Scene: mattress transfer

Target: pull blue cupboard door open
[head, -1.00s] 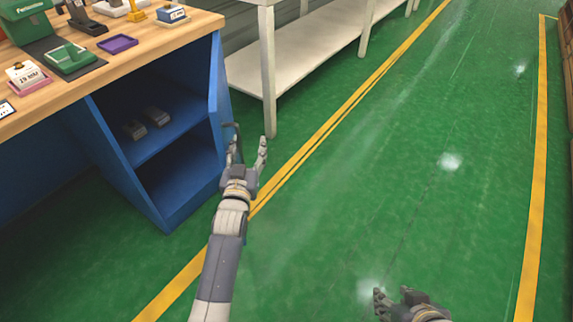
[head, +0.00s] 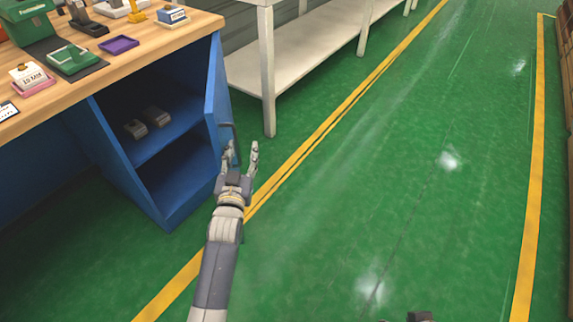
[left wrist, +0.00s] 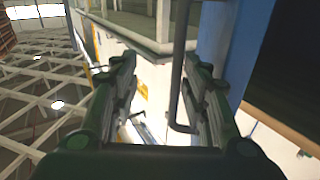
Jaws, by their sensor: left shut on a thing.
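The blue cupboard (head: 150,195) stands under the wooden worktop, its shelves showing. Its blue door (head: 216,95) stands open at the right side of the opening, seen nearly edge-on. The dark bar handle (head: 235,140) is on the door's outer face. My left gripper (head: 240,152) is at this handle and shut on it. In the left wrist view the handle (left wrist: 178,65) runs between the two fingers, beside the blue door (left wrist: 218,45). Only a small bit of my right gripper (head: 420,316) shows at the bottom edge, so its fingers are hidden.
Two dark objects (head: 147,122) lie on the upper shelf. The wooden worktop (head: 150,50) holds small items, including a purple tray (head: 118,44). A white rack (head: 268,75) stands just behind the door. The green floor (head: 400,180) to the right is clear.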

